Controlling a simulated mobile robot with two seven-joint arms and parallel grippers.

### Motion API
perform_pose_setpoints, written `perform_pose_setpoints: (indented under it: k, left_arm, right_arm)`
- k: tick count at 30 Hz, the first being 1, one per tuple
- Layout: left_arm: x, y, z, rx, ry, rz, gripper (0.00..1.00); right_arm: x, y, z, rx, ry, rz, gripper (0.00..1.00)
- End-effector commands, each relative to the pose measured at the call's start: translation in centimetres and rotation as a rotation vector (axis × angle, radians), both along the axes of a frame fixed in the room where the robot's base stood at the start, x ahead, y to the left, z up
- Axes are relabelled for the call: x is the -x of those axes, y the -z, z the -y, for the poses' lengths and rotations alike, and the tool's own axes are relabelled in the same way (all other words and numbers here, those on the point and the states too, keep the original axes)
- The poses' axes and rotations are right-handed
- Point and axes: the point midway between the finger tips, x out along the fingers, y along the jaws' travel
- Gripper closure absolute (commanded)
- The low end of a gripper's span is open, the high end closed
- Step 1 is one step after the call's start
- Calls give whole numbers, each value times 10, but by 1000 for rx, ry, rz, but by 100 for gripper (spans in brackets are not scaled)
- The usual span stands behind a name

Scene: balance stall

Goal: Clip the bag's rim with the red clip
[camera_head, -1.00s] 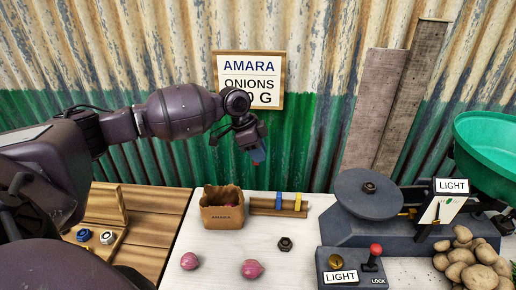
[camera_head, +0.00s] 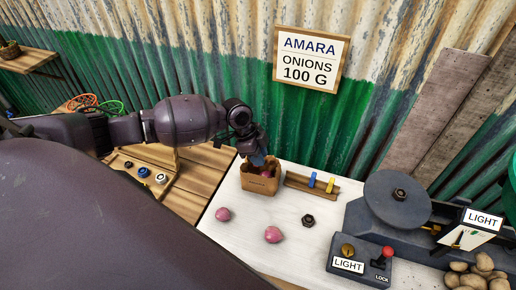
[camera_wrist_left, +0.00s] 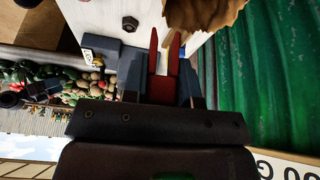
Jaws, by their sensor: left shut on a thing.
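In the left wrist view the bag (camera_wrist_left: 205,10) is at the top, ahead of the fingers. My left gripper (camera_head: 258,160) is low over the bag's far rim in the head view; I cannot tell whether it touches. In the left wrist view, my left gripper (camera_wrist_left: 166,92) is shut on the red clip (camera_wrist_left: 160,62). The clip's two prongs point towards the table and are apart, beside the bag. The head view hides the clip.
A wooden rack (camera_head: 297,182) with a blue and a yellow clip stands right of the bag. Two onions (camera_head: 273,235) and a dark nut (camera_head: 308,220) lie in front. A scale (camera_head: 397,205) and control box (camera_head: 360,258) stand at the right. The corrugated wall (camera_head: 310,125) is behind.

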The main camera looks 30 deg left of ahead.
Motion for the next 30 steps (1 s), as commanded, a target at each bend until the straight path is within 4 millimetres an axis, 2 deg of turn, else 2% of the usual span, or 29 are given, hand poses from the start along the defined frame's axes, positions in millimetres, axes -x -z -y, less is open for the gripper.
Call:
perform_pose_setpoints:
  k: [11, 19, 30]
  left_arm:
    - [-3, 6, -1, 1, 28, 1, 95]
    - [-3, 21, -1, 1, 27, 1, 95]
    - [-3, 42, -1, 0, 27, -1, 95]
  right_arm:
    - [1, 8, -1, -3, 2, 1, 14]
    - [-7, 11, -1, -1, -4, 27, 14]
    - [-11, 26, -1, 3, -9, 32, 14]
